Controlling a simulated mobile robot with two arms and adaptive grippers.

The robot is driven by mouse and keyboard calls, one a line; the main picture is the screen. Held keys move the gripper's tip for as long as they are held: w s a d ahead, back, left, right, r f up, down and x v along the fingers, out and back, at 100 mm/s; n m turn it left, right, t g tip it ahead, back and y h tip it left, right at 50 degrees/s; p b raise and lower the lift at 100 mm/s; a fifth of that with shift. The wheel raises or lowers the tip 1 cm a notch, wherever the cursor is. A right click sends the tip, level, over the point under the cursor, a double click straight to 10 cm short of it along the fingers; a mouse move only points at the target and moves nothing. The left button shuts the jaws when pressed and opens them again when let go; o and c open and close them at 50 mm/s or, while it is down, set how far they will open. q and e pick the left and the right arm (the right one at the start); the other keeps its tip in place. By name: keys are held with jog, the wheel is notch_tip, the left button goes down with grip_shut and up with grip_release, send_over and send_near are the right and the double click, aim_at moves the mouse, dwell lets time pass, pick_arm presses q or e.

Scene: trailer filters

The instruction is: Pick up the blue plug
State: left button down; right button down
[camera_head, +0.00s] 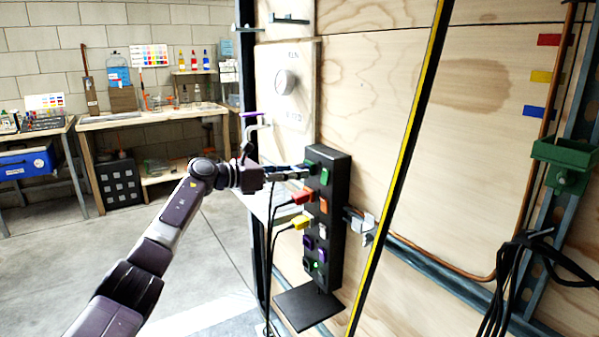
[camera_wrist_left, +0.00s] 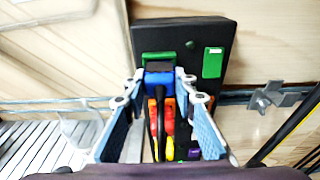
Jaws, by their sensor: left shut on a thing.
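The blue plug (camera_wrist_left: 158,79) shows between the fingers of my left gripper (camera_wrist_left: 160,84) in the left wrist view, with a dark cable running down from it. My left gripper (camera_head: 303,172) is shut on it, at the top of the black power strip (camera_head: 336,180). The plug is in front of a green socket (camera_wrist_left: 158,57); I cannot tell whether it is seated in it. In the head view the fingers mostly hide the plug. My right gripper is not in view.
A green switch (camera_wrist_left: 212,62) is beside the gripper. A black shelf (camera_head: 307,307) is under the strip. A black-yellow edge (camera_head: 400,165) stands to the right.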

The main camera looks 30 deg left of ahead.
pick_arm(q)
jog(key=shift+a+r, duration=0.1)
